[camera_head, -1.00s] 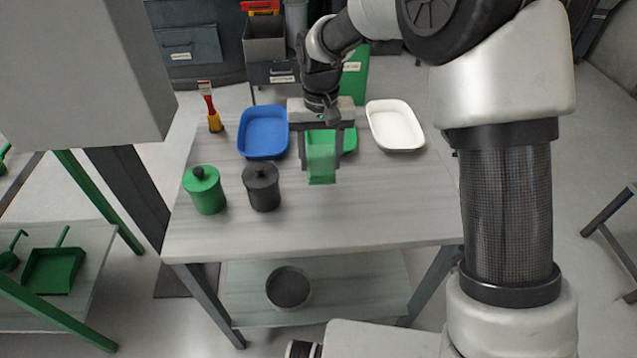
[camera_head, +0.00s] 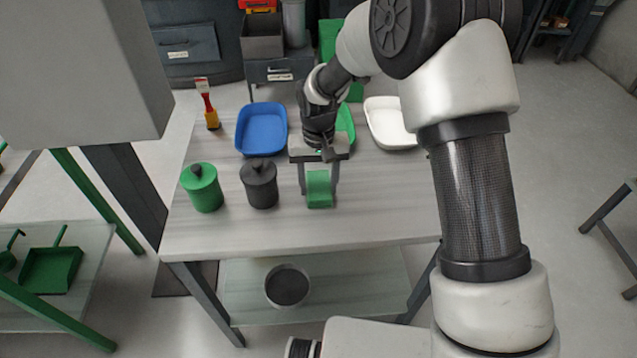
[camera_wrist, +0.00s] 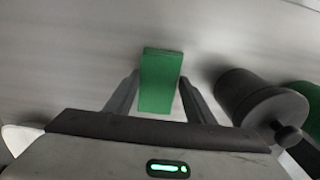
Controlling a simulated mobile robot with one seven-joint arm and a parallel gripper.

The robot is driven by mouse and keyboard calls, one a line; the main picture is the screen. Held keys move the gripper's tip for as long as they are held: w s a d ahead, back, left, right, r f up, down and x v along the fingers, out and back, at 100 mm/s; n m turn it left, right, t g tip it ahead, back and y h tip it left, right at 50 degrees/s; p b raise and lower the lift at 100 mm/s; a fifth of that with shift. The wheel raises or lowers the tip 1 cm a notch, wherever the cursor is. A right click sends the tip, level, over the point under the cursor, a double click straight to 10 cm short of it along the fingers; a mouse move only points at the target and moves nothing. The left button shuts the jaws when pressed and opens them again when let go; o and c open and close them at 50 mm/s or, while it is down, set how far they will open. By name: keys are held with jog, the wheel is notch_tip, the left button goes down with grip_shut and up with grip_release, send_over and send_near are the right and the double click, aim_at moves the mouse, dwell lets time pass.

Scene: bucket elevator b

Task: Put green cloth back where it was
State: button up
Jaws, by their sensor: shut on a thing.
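The green cloth (camera_head: 319,189) is a small rectangular piece between the fingers of my gripper (camera_head: 319,186), over the front middle of the table. It also shows in the wrist view (camera_wrist: 161,80), between the two dark fingers. My gripper is shut on it. The cloth is right of the black lidded canister (camera_head: 259,184). It is at or close above the tabletop (camera_head: 385,215); I cannot tell whether it touches.
A green canister (camera_head: 202,187) stands left of the black one. Behind are a blue tray (camera_head: 262,130), a green tray (camera_head: 346,125) partly hidden by my arm, and a white tray (camera_head: 388,122). The front of the table is clear.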

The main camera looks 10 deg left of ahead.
jog(key=shift+f, duration=0.1)
jog(key=o, duration=0.9)
jog(key=shift+o, duration=0.2)
